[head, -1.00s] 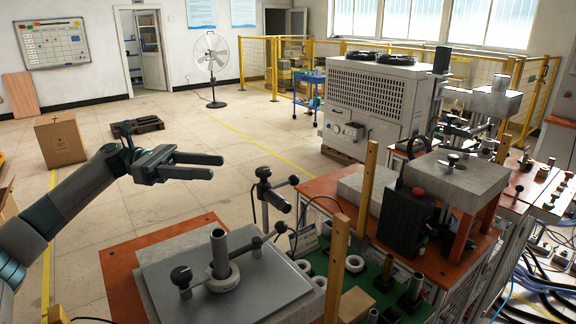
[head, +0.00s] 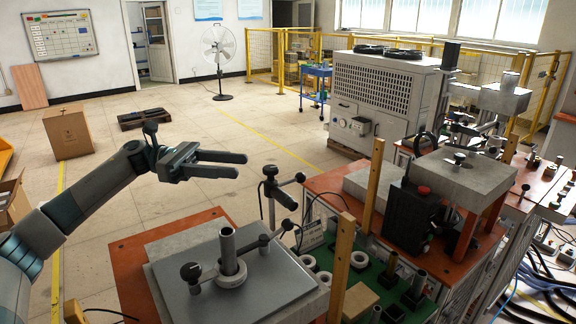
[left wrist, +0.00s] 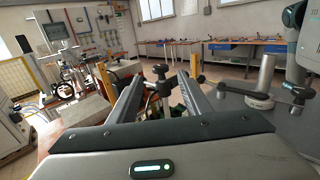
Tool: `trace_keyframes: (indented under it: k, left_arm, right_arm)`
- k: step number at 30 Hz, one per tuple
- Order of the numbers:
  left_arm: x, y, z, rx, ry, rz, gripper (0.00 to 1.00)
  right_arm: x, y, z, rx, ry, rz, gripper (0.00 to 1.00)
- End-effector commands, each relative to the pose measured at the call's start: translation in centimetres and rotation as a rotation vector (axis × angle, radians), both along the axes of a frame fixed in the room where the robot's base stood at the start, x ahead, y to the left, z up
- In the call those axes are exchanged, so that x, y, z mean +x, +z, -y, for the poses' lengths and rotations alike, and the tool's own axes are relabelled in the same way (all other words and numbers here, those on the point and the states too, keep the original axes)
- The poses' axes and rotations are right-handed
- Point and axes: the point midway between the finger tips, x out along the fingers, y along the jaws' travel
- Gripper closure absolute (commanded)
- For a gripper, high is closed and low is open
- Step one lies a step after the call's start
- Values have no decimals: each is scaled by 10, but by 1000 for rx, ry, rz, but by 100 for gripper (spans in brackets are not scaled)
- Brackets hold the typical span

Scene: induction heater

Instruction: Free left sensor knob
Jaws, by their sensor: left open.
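One knob (head: 270,170) is on top and another (head: 300,177) is on a side arm; I cannot tell which is the left sensor knob. My left gripper (head: 242,165) is open and empty, left of the stand and apart from it. In the left wrist view the stand (left wrist: 163,88) shows between the two open fingers (left wrist: 161,78), beyond their tips. My right gripper is not in view.
The grey plate (head: 172,305) carries a steel tube (head: 228,250) in a pale ring and a rod with black ball knobs (head: 190,272). Upright wooden posts (head: 342,262) and a green tray with rings stand to the right. The floor behind the gripper is open.

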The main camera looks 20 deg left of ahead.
Motion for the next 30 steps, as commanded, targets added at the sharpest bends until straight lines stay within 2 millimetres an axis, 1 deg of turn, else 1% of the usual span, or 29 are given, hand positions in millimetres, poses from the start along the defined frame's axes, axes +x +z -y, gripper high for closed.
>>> trace_keyframes:
  k: [1,3,13,15,21,27,30]
  left_arm:
    - [1,3,6,0,-2,0,56]
    - [3,3,14,-1,-2,0,56]
    - [13,4,50,0,-2,0,56]
    - [16,5,63,-1,-4,0,56]
    - [25,5,97,-2,-2,1,56]
    - [32,3,120,-1,-2,-1,56]
    - [34,2,126,-1,0,0,56]
  right_arm:
    - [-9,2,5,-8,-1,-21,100]
    - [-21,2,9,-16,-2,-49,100]
    - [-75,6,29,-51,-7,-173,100]
    - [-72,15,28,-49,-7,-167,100]
    - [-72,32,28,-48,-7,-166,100]
    - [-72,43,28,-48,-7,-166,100]
    - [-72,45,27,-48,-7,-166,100]
